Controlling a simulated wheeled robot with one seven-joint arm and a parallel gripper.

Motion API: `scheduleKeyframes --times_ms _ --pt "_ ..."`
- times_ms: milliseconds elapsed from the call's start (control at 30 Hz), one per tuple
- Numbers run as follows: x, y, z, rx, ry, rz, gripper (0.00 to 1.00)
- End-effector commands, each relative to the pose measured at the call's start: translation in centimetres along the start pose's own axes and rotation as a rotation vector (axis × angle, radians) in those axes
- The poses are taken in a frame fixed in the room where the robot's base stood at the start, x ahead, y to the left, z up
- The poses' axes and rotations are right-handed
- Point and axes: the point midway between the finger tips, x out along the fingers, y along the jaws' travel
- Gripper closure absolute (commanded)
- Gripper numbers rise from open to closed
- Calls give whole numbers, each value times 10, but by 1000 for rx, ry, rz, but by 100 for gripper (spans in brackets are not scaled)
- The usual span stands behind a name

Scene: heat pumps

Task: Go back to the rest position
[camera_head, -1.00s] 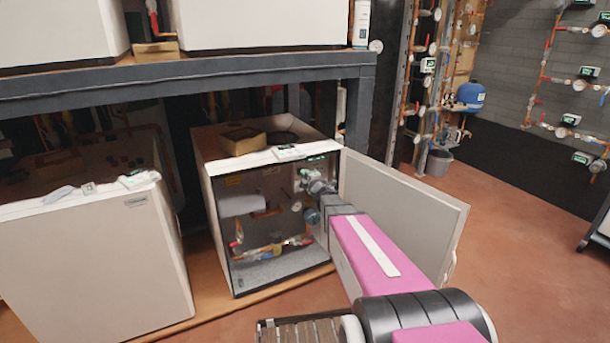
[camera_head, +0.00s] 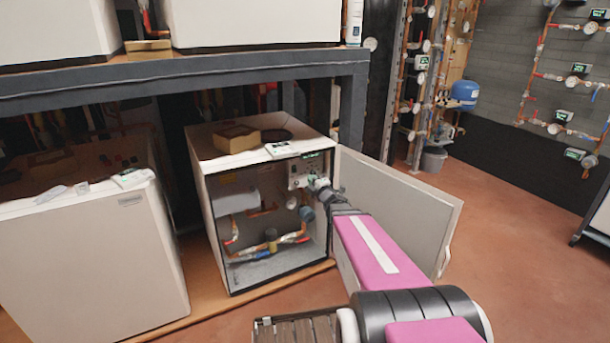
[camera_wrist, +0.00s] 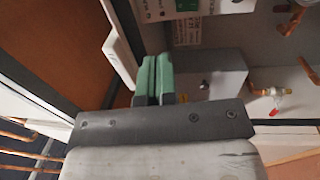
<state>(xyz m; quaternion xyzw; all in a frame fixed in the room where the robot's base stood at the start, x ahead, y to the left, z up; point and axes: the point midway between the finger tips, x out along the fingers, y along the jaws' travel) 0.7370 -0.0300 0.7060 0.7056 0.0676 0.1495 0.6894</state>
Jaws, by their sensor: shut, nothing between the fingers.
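My gripper (camera_head: 314,181) is at the upper right of the open heat pump cabinet (camera_head: 206,215), close to the small control panel inside. In the wrist view its two green fingers (camera_wrist: 154,76) are together with nothing between them. The cabinet door (camera_head: 400,205) stands swung open to the right, with my pink arm passing in front of it. The gripper hides part of the panel (camera_head: 299,170) in the head view. Whether the fingertips touch anything cannot be told.
A closed white unit (camera_head: 100,255) stands at left. A dark shelf beam (camera_head: 180,80) runs above. A cardboard box (camera_head: 237,139) lies on the cabinet. The red floor (camera_head: 500,240) at right is clear.

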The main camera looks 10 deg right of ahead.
Motion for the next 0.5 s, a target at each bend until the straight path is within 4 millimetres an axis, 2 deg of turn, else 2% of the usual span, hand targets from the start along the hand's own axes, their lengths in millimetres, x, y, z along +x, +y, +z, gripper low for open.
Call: scheduleKeyframes --times_ms 267,500 --pt "-13 -15 13 195 -192 -134 100" --pt "-53 -51 21 539 -513 -352 100"
